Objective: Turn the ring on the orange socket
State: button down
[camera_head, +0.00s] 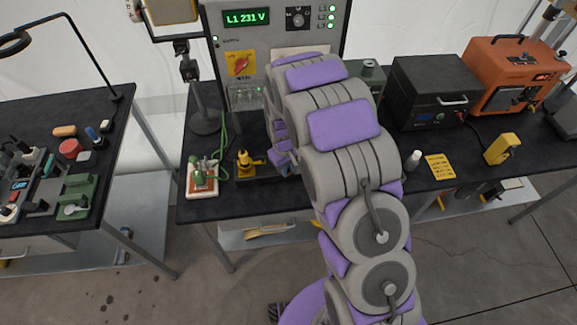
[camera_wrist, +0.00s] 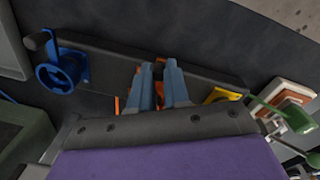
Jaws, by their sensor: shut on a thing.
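In the wrist view, my gripper (camera_wrist: 159,72) has its two blue-grey fingers around the orange socket (camera_wrist: 133,92) at the middle of a dark bar (camera_wrist: 105,66). Only bits of orange show beside and between the fingers. The ring itself is mostly hidden, so I cannot tell how far it is turned. In the head view my arm covers the gripper and the orange socket.
The grey panel (camera_head: 222,45) rises behind.

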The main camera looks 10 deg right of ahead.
dwell(0.4)
jog(key=c, duration=1.1)
grip_release()
jog(key=shift+a, duration=0.1)
notch_tip(320, 180, up, 17)
jog(key=p, duration=0.1)
jog(key=shift+a+p, duration=0.35)
jog(key=shift+a, duration=0.05)
jog(key=shift+s+r, duration=0.1)
jog(key=s+d+r+m+g+b, duration=0.1)
jog(key=s+d+r+m, duration=0.15)
jog(key=s, duration=0.65)
jog(key=s+d+r+m+b, duration=0.1)
jog(key=s+d+r, duration=0.25)
jog(key=s, duration=0.55)
jog(key=s+d+m+g+b, duration=0.1)
jog(key=s+m, duration=0.1)
jog(key=s, duration=1.6)
jog(key=shift+d, duration=0.15)
